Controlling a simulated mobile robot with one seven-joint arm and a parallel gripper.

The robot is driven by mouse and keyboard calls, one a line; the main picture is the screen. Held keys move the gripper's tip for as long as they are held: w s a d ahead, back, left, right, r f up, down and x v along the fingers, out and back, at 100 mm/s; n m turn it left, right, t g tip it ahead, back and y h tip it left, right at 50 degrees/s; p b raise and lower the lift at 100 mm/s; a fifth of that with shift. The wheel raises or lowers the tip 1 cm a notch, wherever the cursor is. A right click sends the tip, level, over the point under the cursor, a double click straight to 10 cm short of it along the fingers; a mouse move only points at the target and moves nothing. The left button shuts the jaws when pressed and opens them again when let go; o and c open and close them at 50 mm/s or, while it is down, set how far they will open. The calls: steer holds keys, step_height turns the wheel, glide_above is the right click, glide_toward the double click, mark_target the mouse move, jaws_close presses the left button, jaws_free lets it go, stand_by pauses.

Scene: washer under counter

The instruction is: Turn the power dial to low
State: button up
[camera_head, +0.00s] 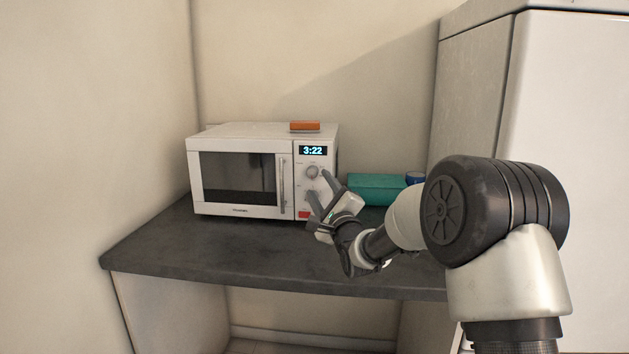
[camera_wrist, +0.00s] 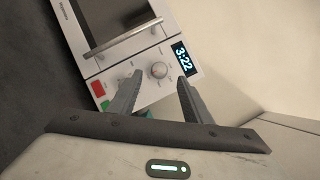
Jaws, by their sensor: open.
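A white microwave (camera_head: 238,170) stands on the dark counter with its door shut. Its control panel on the right has a blue display reading 3:22 (camera_head: 313,150) and a round dial (camera_head: 312,171) below it. The dial also shows in the wrist view (camera_wrist: 159,70), between the fingertips as seen there. Its markings are too small to read. My gripper (camera_head: 316,182) is open and empty in front of the panel; its fingers (camera_wrist: 159,77) point at the panel. I cannot tell whether they touch it. The fingers hide part of the panel below the dial.
A red button (camera_wrist: 98,88) and a green button (camera_wrist: 105,103) sit low on the panel. An orange block (camera_head: 305,126) lies on top of the microwave. A teal box (camera_head: 376,188) and a blue item (camera_head: 414,177) stand to its right. The counter's (camera_head: 230,250) front is clear.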

mark_target(312, 173)
steer(key=x, duration=0.5)
steer(key=shift+w+a, duration=0.1)
steer(key=shift+w, duration=0.2)
steer(key=shift+r, duration=0.1)
steer(key=c, duration=1.1)
steer(key=shift+o, duration=0.2)
